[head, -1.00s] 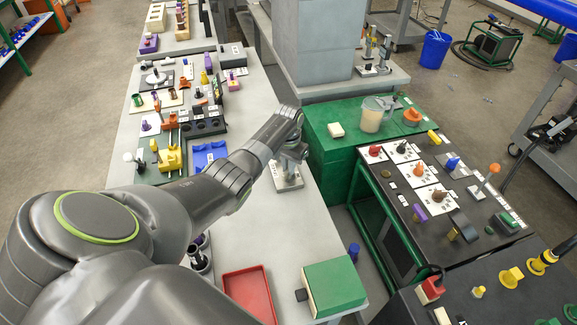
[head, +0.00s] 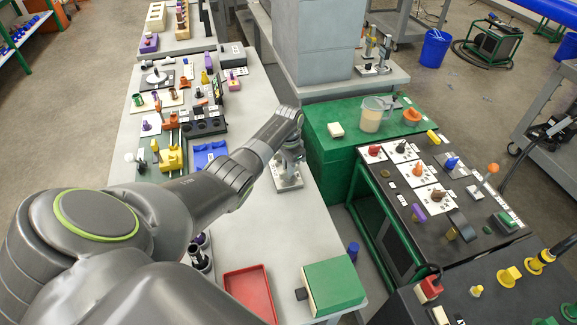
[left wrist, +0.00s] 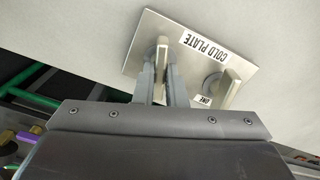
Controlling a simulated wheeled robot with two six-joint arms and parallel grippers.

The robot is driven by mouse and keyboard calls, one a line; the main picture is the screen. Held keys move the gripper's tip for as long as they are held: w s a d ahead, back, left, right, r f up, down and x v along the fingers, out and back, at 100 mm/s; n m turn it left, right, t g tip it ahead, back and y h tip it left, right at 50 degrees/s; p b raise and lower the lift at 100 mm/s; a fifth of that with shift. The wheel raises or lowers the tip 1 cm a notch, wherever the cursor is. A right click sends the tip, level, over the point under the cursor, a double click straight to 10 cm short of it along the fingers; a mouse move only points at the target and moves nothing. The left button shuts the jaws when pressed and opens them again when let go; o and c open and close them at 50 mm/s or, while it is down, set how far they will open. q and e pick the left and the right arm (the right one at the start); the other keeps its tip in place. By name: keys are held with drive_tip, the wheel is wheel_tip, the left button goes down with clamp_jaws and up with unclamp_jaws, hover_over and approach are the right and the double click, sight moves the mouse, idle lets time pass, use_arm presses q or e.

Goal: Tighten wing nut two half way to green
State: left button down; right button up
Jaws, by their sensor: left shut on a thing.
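The metal cold plate (left wrist: 150,32) lies on the grey bench, and it also shows in the head view (head: 289,184). It carries a wing nut labelled "ONE" (left wrist: 231,88) and a second wing nut (left wrist: 162,49) whose label I cannot see. My left gripper (left wrist: 162,70), over the plate in the head view (head: 291,160), is shut on this second wing nut, one finger on each side of its upright wing. The wing nut labelled "ONE" stands free to the right of the fingers. I see no green mark on the plate. My right gripper is not in view.
A red tray (head: 249,296) and a green-topped box (head: 334,286) stand at the bench's near end. A green cabinet (head: 330,151) with a clear jug (head: 372,115) stands right of the plate. Fixtures crowd the bench's far left. Bare bench lies between plate and tray.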

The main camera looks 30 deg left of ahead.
use_arm(q)
drive_tip(key=c, duration=1.5)
unclamp_jaws()
drive_tip(key=shift+r, duration=0.1)
drive_tip(key=shift+r+b, duration=0.65)
drive_tip(key=shift+r, duration=8)
